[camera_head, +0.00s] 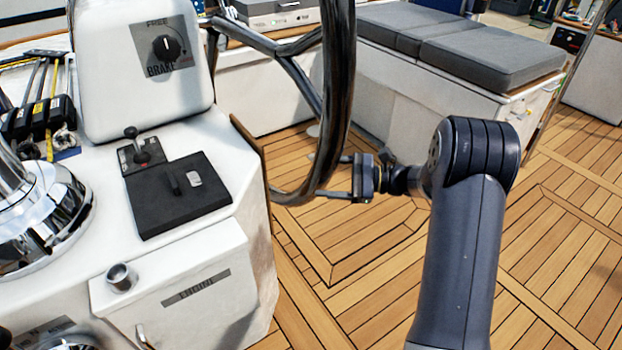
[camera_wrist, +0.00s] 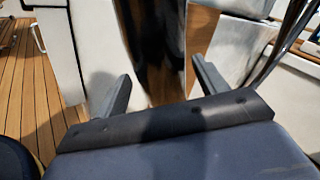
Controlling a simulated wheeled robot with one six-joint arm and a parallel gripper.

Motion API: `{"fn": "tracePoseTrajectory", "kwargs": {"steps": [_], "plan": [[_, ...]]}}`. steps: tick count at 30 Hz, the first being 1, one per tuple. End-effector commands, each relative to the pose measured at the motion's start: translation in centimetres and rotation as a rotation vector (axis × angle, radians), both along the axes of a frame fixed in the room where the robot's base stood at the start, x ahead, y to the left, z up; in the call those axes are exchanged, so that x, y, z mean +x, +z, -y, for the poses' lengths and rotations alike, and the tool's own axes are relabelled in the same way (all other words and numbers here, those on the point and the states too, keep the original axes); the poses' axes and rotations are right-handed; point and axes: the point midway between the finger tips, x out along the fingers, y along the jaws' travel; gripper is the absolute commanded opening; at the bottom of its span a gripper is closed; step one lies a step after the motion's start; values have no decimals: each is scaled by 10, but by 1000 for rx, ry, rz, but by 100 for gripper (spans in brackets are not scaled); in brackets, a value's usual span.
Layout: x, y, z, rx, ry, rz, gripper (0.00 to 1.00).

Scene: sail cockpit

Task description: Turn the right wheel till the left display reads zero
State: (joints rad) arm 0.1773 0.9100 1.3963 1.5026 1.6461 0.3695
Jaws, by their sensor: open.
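The right wheel (camera_head: 340,90) is a dark, glossy steering wheel seen nearly edge-on in the head view, with its rim curving down beside the white console. My gripper (camera_head: 322,176) is open at the lower part of the rim, with its fingers pointing left toward it. In the wrist view, the dark, shiny rim (camera_wrist: 155,45) shows between the two spread fingers of my gripper (camera_wrist: 160,85). I cannot tell whether either finger touches it. The left display does not show in either view.
A white console (camera_head: 110,65) with a FREE/BRAKE knob (camera_head: 166,47) stands left of the wheel. A small lever (camera_head: 137,145) sits below it. A grey-cushioned bench (camera_head: 480,55) is behind my arm. The teak deck (camera_head: 560,230) is clear at right.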

Motion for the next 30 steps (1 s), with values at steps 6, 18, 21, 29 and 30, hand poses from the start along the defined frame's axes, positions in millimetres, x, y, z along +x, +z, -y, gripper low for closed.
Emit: {"fn": "tracePoseTrajectory", "kwargs": {"steps": [6,18,21,29,30], "plan": [[2,-1,-32,-1,2,0,68],[3,0,-42,0,0,-1,68],[3,0,-42,0,0,-1,62],[3,0,-42,0,1,-1,41],[3,0,-42,0,1,-1,38]]}}
